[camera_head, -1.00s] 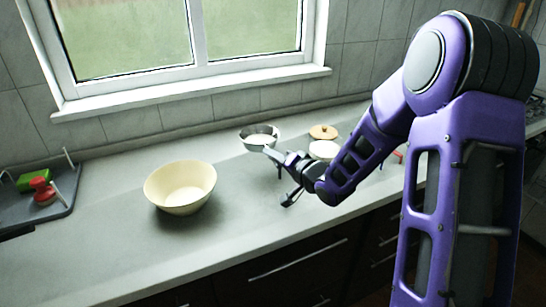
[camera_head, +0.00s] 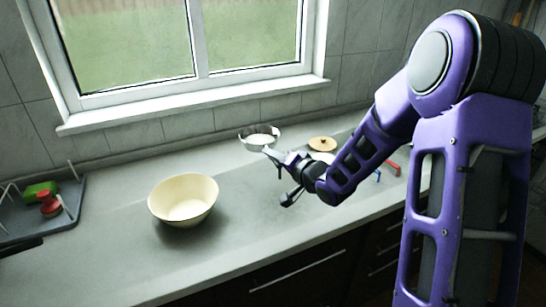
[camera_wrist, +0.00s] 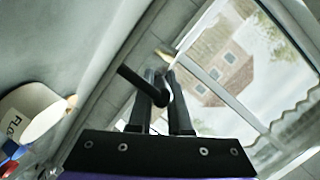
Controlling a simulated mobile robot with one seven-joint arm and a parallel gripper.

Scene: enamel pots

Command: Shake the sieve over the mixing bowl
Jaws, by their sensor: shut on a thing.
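The cream mixing bowl (camera_head: 183,199) stands upright on the counter, left of centre in the head view, and its inside looks empty. The sieve (camera_head: 260,137) is a metal bowl shape with something white in it, to the right of and behind the mixing bowl. My gripper (camera_head: 274,156) is at the sieve's near side, shut on it and holding it apart from the mixing bowl. In the wrist view, my gripper (camera_wrist: 166,98) shows two dark fingers close together, with a black bar in front of the left one. Where the fingers meet the sieve is unclear.
A wooden lid (camera_head: 322,143) tops a pale container behind my forearm. A canister (camera_wrist: 22,112) lettered "FLO" shows in the wrist view. A dish rack (camera_head: 40,215) with red and green things stands far left. The counter (camera_head: 245,225) is clear in front; a window is behind.

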